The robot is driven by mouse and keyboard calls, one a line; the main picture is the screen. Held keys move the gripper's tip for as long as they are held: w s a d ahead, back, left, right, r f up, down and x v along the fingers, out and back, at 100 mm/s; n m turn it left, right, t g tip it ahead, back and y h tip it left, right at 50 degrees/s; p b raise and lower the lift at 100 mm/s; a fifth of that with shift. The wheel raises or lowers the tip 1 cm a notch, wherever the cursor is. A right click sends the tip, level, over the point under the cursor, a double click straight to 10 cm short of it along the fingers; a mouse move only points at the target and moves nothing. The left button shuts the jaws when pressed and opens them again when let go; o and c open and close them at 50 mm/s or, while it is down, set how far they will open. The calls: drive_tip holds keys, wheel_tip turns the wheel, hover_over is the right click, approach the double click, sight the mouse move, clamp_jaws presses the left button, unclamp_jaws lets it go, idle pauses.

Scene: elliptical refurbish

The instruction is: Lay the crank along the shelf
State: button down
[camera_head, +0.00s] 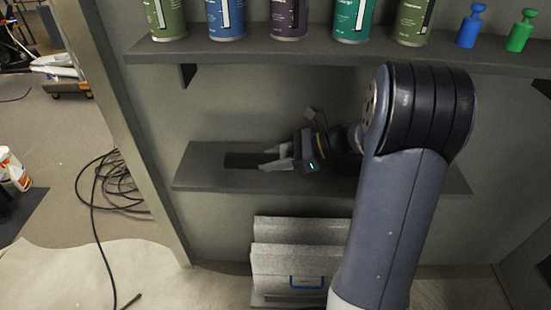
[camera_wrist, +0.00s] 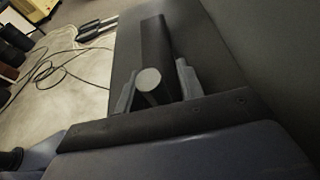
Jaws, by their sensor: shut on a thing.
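The crank (camera_head: 243,160) is a dark bar along the left part of the lower shelf (camera_head: 207,180). In the wrist view the crank (camera_wrist: 155,45) runs away from me along the shelf (camera_wrist: 200,45), with a pale round end (camera_wrist: 148,79) close to the camera. My gripper (camera_head: 268,159) reaches in from the right, low over the shelf, and is shut on the crank. In the wrist view my gripper (camera_wrist: 156,70) has one finger on each side of the bar. I cannot tell whether the whole bar touches the shelf. My arm hides part of the shelf's right side.
An upper shelf (camera_head: 250,47) holds several spray cans (camera_head: 226,18), a blue peg-like piece (camera_head: 469,28) and a green one (camera_head: 519,32). A grey stepped box (camera_head: 300,262) stands below the lower shelf. Cables (camera_head: 95,205) lie on the floor at left.

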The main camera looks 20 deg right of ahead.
drive_tip(key=c, duration=0.9)
unclamp_jaws()
drive_tip(key=shift+f, duration=0.1)
drive_tip(key=p+v, duration=0.3)
drive_tip(key=v, duration=0.7)
drive_tip(key=shift+d+r, duration=0.25)
drive_tip(key=shift+r, duration=0.1)
drive_tip(key=shift+s+d+r+p, duration=0.2)
drive_tip(key=shift+s+d+p, duration=0.1)
drive_tip(key=shift+d, duration=0.35)
